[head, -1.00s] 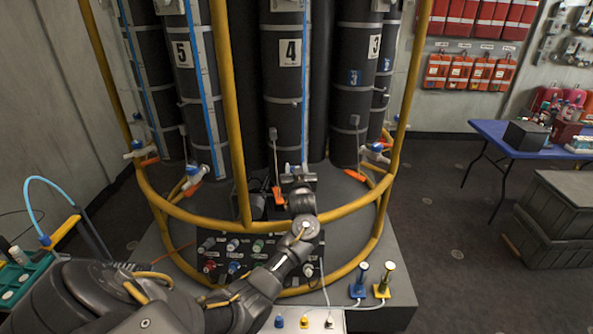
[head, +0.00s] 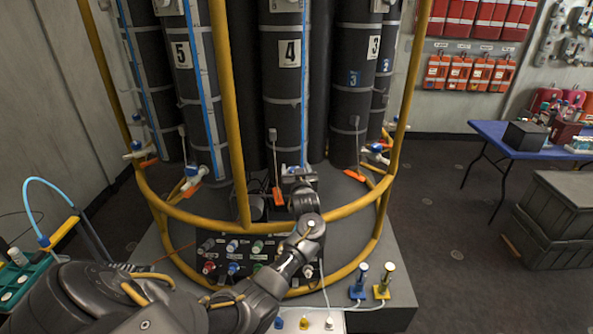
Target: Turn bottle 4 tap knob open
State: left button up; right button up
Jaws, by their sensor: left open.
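Bottle 4 (head: 284,110) is a tall dark cylinder in the middle of the rosette, with a white label "4". At its foot is a tap with a bit of blue (head: 284,169) showing and an orange tag (head: 278,195) hanging just left of my gripper. My left gripper (head: 297,172) reaches over the yellow rail, at the tap. It is open. The gripper and wrist hide much of the tap, and I cannot tell whether the fingers touch the knob. My right gripper is out of view.
A yellow rail (head: 350,208) rings the bottles, and a yellow post (head: 231,110) stands left of bottle 4. Bottle 5 (head: 188,100) and bottle 3 (head: 357,100) flank it. A blue table (head: 486,130) stands far right.

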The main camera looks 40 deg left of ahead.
pick_arm(q)
jog(key=b+v, duration=0.2)
jog(key=v, duration=0.8)
jog(key=shift+s+d, duration=0.25)
jog(key=shift+d, duration=0.05)
